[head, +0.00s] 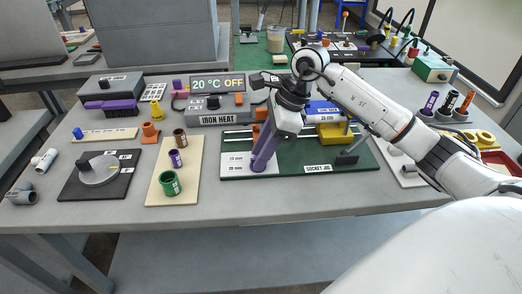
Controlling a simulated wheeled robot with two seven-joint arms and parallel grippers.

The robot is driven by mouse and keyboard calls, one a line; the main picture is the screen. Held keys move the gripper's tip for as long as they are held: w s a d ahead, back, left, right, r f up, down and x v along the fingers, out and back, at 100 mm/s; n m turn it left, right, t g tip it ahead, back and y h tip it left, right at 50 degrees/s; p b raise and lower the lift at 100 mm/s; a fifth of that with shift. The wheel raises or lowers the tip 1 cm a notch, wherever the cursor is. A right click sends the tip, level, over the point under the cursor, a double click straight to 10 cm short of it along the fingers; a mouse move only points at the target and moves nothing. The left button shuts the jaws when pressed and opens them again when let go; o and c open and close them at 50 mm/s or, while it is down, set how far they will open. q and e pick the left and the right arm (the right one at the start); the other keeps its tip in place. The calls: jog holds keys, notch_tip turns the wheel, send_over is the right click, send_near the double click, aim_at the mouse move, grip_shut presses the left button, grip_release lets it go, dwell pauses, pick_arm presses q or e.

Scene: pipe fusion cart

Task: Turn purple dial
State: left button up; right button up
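My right gripper (289,120) comes in from the right and points down over the left part of the green socket jig (315,186). Below it a long purple part (266,149) slants down to a white plate (235,160) marked 15 mm and 20 mm. The gripper's tips meet or cover the top of this purple part; I cannot tell whether they grip it. No other piece in view is clearly a purple dial. A grey dial (99,170) sits on a dark plate at the left. My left gripper is not in view.
The iron heat box (214,107) stands behind the jig, with a 20 °C OFF display (217,84) above it. A cream board (173,190) with purple, brown and green fittings lies left of the jig. A yellow piece (334,132) sits on the jig's right. The table's front strip is clear.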

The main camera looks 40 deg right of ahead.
jog(key=shift+f, duration=0.1)
grip_shut()
jog(key=shift+m, duration=0.3)
jog(key=m+b, duration=0.1)
jog(key=m, duration=0.1)
jog(key=shift+s+m+t+h, duration=0.1)
jog(key=shift+m+t+h, duration=0.2)
jog(key=shift+t+h, duration=0.1)
jog(key=m+h+b, duration=0.1)
jog(key=m, duration=0.2)
jog(key=shift+a+t, duration=0.2)
jog(key=shift+t, duration=0.2)
jog(key=shift+m+h+b, duration=0.4)
jog(key=shift+m+b, duration=0.1)
jog(key=shift+m, duration=0.8)
grip_release()
jog(key=shift+s, duration=0.1)
